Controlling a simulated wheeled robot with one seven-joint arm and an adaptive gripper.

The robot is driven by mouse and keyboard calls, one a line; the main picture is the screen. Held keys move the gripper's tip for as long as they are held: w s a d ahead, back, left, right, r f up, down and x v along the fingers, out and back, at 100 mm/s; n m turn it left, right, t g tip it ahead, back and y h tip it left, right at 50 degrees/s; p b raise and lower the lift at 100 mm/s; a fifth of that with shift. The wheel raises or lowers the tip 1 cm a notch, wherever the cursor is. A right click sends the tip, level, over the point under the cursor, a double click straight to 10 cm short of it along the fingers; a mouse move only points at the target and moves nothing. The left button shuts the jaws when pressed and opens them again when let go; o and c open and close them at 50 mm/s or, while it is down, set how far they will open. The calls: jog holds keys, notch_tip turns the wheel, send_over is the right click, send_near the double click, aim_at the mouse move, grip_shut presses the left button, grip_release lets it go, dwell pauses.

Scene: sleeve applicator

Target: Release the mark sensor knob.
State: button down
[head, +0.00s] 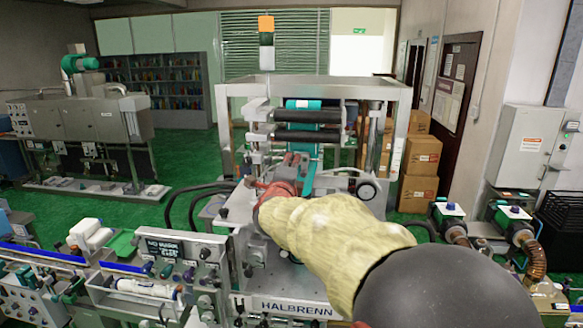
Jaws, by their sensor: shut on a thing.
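My arm, in a pale yellow cover, reaches from the lower right to the middle of the sleeve applicator (309,83). My gripper (262,188) is at its far end, a small reddish shape against the front of the machine, left of centre. It is shut on what I take to be the mark sensor knob. The knob itself is hidden by the gripper and the arm, so I cannot make out its shape or how it is turned. A teal sleeve web (307,172) runs down just behind and right of the gripper.
Black rollers (308,137) are above. A control panel (183,250) and a conveyor (40,252) lie at lower left. Cardboard boxes (421,155) stand behind right. Green floor is open at the left.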

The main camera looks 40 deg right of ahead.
jog(key=n+p, duration=0.3)
jog(key=n, duration=0.8)
jog(key=shift+r+p, duration=0.15)
jog(key=shift+p, duration=0.2)
jog(key=n+p, duration=0.1)
jog(key=n, duration=0.2)
jog(key=shift+n+p, duration=0.4)
jog(key=n+p, duration=0.3)
jog(key=n, duration=0.3)
jog(key=n+p, duration=0.4)
jog(key=n, duration=0.2)
jog(key=shift+w+n, duration=0.1)
jog(key=shift+n, duration=0.2)
jog(key=c, duration=1.5)
grip_release()
jog(key=shift+c, duration=0.2)
